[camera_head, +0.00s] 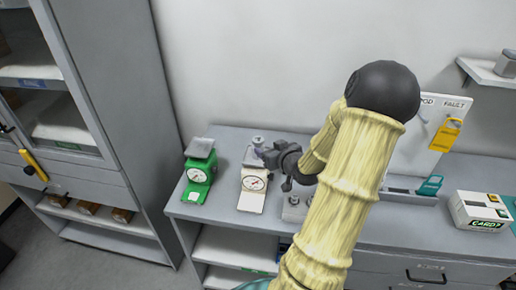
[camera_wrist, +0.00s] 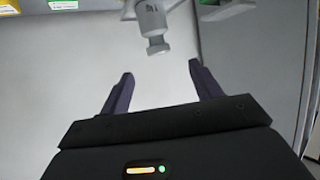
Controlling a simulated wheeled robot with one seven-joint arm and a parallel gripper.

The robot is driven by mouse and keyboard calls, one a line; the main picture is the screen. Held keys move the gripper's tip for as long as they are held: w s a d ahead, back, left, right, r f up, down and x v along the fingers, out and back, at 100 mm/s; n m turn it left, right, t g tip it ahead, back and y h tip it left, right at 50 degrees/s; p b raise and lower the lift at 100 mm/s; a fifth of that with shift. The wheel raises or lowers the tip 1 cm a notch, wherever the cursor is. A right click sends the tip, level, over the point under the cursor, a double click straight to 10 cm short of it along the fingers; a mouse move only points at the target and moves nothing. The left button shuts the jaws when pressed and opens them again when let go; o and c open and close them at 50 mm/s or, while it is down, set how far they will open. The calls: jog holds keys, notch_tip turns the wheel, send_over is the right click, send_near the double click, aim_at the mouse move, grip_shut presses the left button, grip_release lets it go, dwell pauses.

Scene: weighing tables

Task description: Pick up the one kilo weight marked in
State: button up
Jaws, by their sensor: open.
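A grey metal weight (camera_head: 258,142) with a knob stands on the cream dial scale (camera_head: 250,203) on the table. In the wrist view the weight (camera_wrist: 152,22) shows at the top, its knob toward my gripper (camera_wrist: 161,82) and small dark marks on its body that I cannot read. My gripper (camera_head: 268,155) is open, with nothing between its fingers. It is beside the weight, at its right in the head view. The weight lies beyond the fingertips in the wrist view, apart from them.
A green dial scale (camera_head: 197,178) stands left of the cream one. Small metal weights (camera_head: 293,200) sit in a holder to the right, partly behind my arm. A grey cabinet (camera_head: 120,80) rises at the left. A white box (camera_head: 480,210) stands at the far right.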

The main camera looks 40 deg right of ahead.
aim_at(260, 141)
jog(key=shift+p+x, duration=0.65)
jog(key=shift+x, duration=2.1)
jog(key=shift+w+d+p, duration=0.15)
jog(key=shift+w+p, duration=0.25)
jog(key=shift+p, duration=0.05)
jog(key=shift+p+x, duration=1.05)
jog(key=shift+x, duration=1.2)
jog(key=shift+s+d, duration=0.1)
